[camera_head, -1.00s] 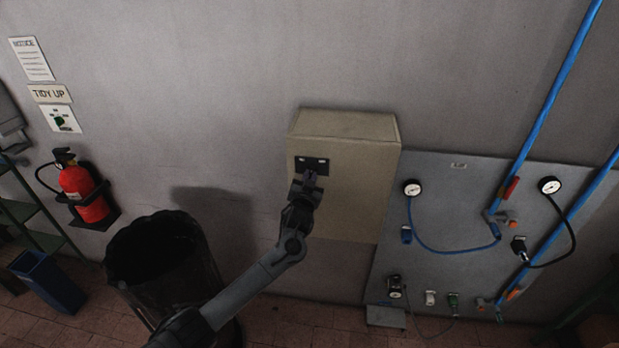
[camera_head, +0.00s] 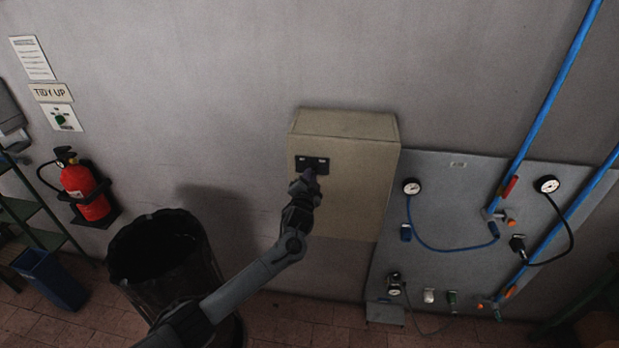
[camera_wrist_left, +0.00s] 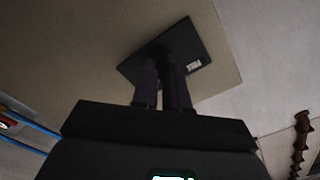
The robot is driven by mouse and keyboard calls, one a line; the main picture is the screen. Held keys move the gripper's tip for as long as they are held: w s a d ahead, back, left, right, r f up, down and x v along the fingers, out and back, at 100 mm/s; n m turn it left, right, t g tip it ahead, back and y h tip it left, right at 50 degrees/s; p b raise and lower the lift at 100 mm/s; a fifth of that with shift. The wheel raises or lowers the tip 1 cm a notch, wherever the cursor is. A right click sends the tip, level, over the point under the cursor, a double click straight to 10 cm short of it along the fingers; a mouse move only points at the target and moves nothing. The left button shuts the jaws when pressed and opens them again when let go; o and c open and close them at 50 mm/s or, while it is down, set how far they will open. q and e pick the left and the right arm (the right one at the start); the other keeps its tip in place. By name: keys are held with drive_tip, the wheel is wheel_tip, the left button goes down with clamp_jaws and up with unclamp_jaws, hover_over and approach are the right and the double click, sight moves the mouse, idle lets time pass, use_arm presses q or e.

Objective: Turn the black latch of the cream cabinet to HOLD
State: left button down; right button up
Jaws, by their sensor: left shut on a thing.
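The cream cabinet (camera_head: 350,205) hangs on the grey wall, with a black latch plate (camera_head: 311,163) on its front. My left gripper (camera_head: 309,178) reaches the plate from below. In the left wrist view its two dark fingers (camera_wrist_left: 164,80) are close together against the black plate (camera_wrist_left: 198,42), shut on the black latch. The latch is mostly hidden between them, so I cannot tell its angle. My right gripper is not in view.
A grey panel (camera_head: 455,170) with gauges and blue hoses is right of the cabinet. A black-lined bin (camera_head: 165,270) stands below left, near my left arm. A red fire extinguisher (camera_head: 83,190) hangs further left. The wall above the cabinet is clear.

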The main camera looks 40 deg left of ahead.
use_arm(q)
drive_tip(key=c, duration=1.1)
unclamp_jaws()
drive_tip(key=shift+c, duration=0.2)
drive_tip(key=shift+s, duration=0.1)
drive_tip(key=b+v, duration=0.2)
drive_tip(key=v, duration=0.8)
drive_tip(key=shift+s+d, duration=0.15)
drive_tip(key=shift+s, duration=0.15)
